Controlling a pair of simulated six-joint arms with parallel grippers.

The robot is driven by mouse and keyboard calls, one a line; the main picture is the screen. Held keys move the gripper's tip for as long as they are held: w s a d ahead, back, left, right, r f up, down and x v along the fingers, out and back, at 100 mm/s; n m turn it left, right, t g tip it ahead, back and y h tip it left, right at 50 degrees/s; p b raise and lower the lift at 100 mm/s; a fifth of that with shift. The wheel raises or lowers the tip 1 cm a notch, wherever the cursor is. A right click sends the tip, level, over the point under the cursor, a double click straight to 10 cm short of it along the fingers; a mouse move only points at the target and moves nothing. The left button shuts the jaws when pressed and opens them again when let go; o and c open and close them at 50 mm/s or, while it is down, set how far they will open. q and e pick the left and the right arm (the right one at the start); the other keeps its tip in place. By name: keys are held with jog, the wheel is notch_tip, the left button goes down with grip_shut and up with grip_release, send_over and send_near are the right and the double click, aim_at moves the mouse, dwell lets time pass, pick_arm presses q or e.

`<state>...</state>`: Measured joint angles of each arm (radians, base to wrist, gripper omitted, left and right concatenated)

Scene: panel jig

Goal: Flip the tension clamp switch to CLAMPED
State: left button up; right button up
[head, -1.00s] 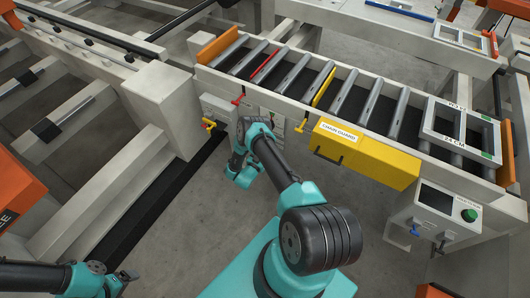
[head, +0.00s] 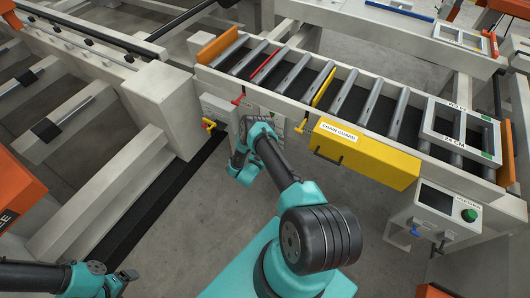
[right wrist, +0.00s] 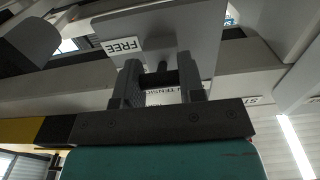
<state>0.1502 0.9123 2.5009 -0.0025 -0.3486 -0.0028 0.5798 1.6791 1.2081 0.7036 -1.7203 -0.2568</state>
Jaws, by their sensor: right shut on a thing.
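In the right wrist view my right gripper (right wrist: 158,70) has its two dark fingers on either side of a dark switch lever (right wrist: 160,79) and is shut on it. A white FREE label (right wrist: 122,45) reads upside down on the grey plate beside the lever. Another label (right wrist: 165,95), with TENSION partly readable, is mostly covered by the gripper. No CLAMPED label can be read.
A roller conveyor (head: 345,95) runs above, with a yellow chain guard (head: 365,155) on its front. A control box (head: 440,207) with a green button is at right. Open floor lies below.

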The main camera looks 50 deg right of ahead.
jog(key=shift+r, duration=0.1)
jog(key=y, duration=0.1)
jog(key=r+y, duration=0.1)
jog(key=y, duration=0.1)
jog(key=r+g+y, duration=0.1)
jog(key=shift+a+r+y, duration=0.15)
jog(key=shift+a+y, duration=0.1)
jog(key=shift+y, duration=0.15)
jog(key=shift+d+r+g+y, duration=0.1)
jog(key=shift+r+g+y, duration=0.35)
jog(key=shift+y, duration=0.75)
jog(key=shift+d+r+y, duration=0.1)
jog(key=shift+r+y, duration=0.25)
jog(key=shift+y, duration=0.4)
jog(key=shift+d+r+y, duration=0.1)
jog(key=shift+r+y, duration=0.25)
jog(key=shift+y, duration=0.4)
jog(key=shift+g, duration=0.25)
jog(key=o, duration=0.9)
jog(key=shift+o, duration=0.2)
jog(key=shift+r, duration=0.1)
jog(key=v, duration=1.7)
jog(key=shift+r, duration=0.2)
